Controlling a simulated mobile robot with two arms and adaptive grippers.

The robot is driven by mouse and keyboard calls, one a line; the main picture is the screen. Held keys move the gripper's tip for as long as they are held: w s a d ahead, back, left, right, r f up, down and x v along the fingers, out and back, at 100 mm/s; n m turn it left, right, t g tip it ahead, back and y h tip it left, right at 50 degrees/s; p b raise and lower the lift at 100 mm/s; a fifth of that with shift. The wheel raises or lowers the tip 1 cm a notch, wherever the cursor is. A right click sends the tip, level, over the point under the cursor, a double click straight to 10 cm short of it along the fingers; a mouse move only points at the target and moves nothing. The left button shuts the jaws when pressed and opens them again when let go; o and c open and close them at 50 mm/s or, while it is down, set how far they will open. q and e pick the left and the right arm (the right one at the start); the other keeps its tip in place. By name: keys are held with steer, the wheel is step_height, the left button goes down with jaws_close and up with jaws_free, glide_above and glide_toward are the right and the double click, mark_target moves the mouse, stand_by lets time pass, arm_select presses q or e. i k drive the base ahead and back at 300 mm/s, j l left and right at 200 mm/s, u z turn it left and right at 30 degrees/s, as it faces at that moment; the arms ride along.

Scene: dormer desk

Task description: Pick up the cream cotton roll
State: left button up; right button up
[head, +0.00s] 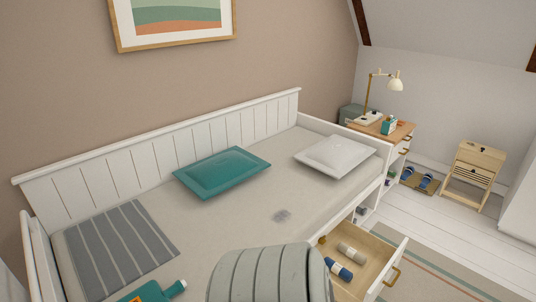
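A cream roll (352,252) lies in the open wooden drawer (388,262) under the bed, in the head view. A white band seems to go around its middle. A blue roll (338,269) with a similar pale band lies beside it, nearer the camera. Neither of my grippers is in view. A large grey ribbed shape at the bottom centre, perhaps part of my own body, hides the drawer's near left part.
The bed (235,225) holds a teal pillow (222,172), a white pillow (335,155), a striped grey blanket (120,245) and a teal bottle (150,292). A desk with a lamp (394,80) stands behind. Floor right of the drawer has a striped rug (440,272).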

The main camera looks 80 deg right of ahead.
mark_target(347, 250)
steer(key=z, duration=3.5)
steer(key=u, duration=0.45)
steer(key=i+l+u, duration=0.2)
steer(key=u, duration=0.2)
steer(key=i+l+u, duration=0.1)
steer(key=l+u, duration=0.25)
steer(key=i+l+u, duration=0.1)
steer(key=l+u, duration=0.7)
